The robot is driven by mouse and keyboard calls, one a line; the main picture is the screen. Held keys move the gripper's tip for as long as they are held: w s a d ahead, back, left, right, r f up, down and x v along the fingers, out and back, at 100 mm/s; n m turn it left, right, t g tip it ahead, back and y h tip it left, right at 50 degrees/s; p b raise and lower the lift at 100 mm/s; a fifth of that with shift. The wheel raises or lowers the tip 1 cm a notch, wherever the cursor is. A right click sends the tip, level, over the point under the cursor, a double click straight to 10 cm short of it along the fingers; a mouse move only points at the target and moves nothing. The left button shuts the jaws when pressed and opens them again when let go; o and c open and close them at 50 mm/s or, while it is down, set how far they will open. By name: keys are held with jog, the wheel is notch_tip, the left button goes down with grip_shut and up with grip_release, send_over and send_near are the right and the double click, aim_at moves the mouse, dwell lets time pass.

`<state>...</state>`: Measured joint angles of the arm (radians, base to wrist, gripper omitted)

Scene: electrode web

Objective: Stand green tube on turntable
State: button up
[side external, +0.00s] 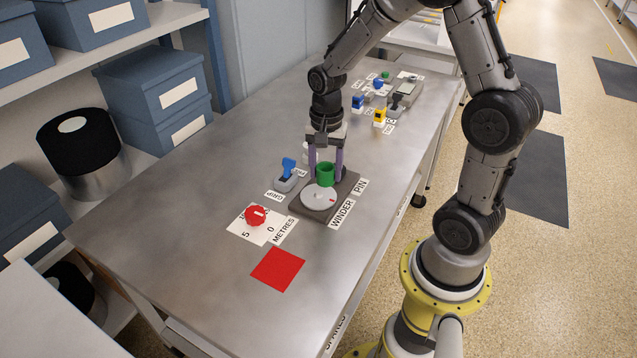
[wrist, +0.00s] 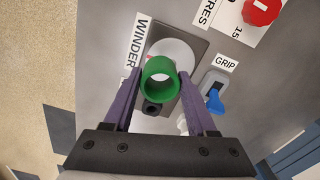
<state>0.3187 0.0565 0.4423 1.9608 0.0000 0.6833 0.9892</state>
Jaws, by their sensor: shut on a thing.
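The green tube (side external: 325,174) is upright between the two purple fingers of my gripper (side external: 326,178), which is shut on it. In the wrist view the tube (wrist: 159,90) shows its open round end, with my gripper's fingers (wrist: 161,78) on either side. The turntable is a pale grey disc (side external: 317,198) with a red mark, on the dark plate labelled WINDER. In the wrist view the tube covers part of the turntable (wrist: 176,50). The tube overlaps the disc's far edge in the side view; I cannot tell whether they touch.
A blue-handled GRIP lever (side external: 287,171) stands left of the plate. A red METRES knob (side external: 256,215) and a flat red square (side external: 278,269) lie nearer the front. A dark round part (wrist: 151,108) sits on the plate. Several small fixtures (side external: 380,101) stand farther back.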

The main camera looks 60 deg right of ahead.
aim_at(318, 193)
jog(key=shift+w+d+f, duration=0.15)
jog(key=shift+w+f, duration=0.3)
jog(key=shift+f, duration=0.15)
jog(key=shift+w+d+f, duration=0.15)
jog(key=shift+w+f, duration=0.3)
jog(key=shift+f, duration=0.1)
jog(key=shift+w+f, duration=0.2)
jog(key=shift+f, duration=1.6)
jog(key=o, duration=1.3)
jog(key=shift+f, duration=0.15)
jog(key=shift+o, duration=0.2)
